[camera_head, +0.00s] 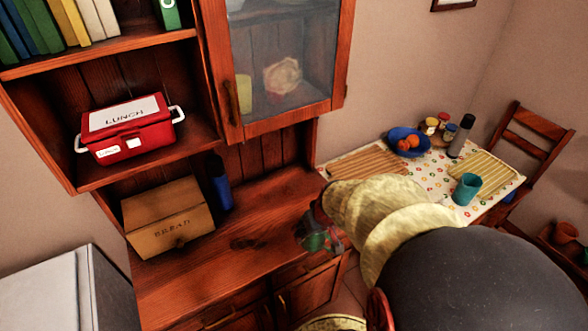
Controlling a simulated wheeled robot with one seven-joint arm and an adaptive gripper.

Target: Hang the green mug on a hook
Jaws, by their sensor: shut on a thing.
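The green mug (314,242) shows small and dark at the right front edge of the wooden hutch's counter, partly hidden by my gripper. My gripper (326,236) is shut on it, at the end of my yellow and dark arm, which covers the lower right of the picture. I cannot tell which part of the mug it grips, or whether the mug touches the counter. No hook can be made out in this view.
A bread box (168,216) and a blue bottle (220,184) stand at the back of the hutch counter (245,243). A red lunch box (127,128) sits on a shelf above. A glass cabinet door (282,62) is at the top. A teal cup (467,189) stands on the table at right.

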